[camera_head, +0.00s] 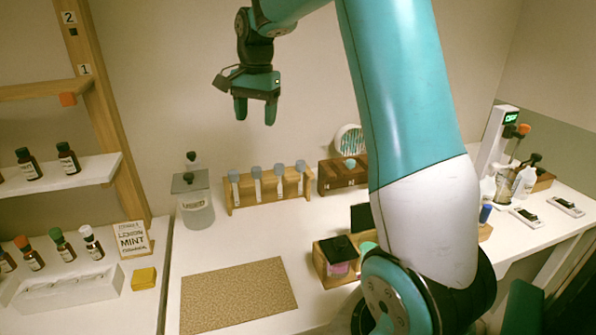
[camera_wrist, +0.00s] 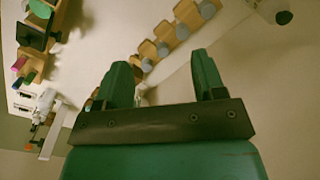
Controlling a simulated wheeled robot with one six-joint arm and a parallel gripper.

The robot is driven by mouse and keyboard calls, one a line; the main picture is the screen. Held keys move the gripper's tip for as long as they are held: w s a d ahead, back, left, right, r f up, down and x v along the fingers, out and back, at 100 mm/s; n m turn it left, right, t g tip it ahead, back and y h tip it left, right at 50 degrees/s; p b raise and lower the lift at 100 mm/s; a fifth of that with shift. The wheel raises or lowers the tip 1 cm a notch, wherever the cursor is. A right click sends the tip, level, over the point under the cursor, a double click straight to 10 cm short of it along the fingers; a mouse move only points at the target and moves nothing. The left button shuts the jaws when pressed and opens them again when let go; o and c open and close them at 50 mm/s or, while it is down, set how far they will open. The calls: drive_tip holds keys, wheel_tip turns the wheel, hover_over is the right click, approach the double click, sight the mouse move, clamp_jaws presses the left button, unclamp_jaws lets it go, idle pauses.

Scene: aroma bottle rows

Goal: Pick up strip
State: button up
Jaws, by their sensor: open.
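My gripper (camera_head: 256,113) is open and empty, raised high in front of the back wall, above and apart from the white table (camera_head: 235,255). In the wrist view, its two green fingers (camera_wrist: 162,70) stand apart with nothing between them. I cannot make out a strip for certain in either view. A wooden holder (camera_head: 335,281) on the table carries a dark-lidded container (camera_head: 338,258) with something pink inside. My arm hides part of that area. The wrist view shows similar pink and green items at its left edge, small and blurred.
A wooden rack (camera_head: 268,204) with several grey-capped tubes stands at the back, beside a clear lidded container (camera_head: 195,207). A brown mat (camera_head: 238,294) lies in front. Shelves with small bottles (camera_head: 68,158) are at left. A yellow block (camera_head: 144,279) sits below the sign (camera_head: 132,239).

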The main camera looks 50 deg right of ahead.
drive_tip(key=d+f+m, duration=0.3)
drive_tip(key=d+m, duration=0.5)
drive_tip(key=d, duration=0.8)
drive_tip(key=p, duration=0.2)
hover_over(301, 162)
drive_tip(key=shift+g, duration=0.3)
drive_tip(key=f, duration=1)
drive_tip(key=shift+s+f, duration=0.2)
drive_tip(key=shift+s, duration=0.1)
drive_tip(key=shift+w+f+p, duration=0.2)
drive_tip(key=shift+f+p, duration=0.6)
drive_tip(key=shift+f, duration=0.75)
drive_tip(key=shift+w+f+p, duration=0.2)
drive_tip(key=shift+f+p, duration=0.6)
drive_tip(key=shift+f, duration=0.7)
drive_tip(key=c, duration=0.8)
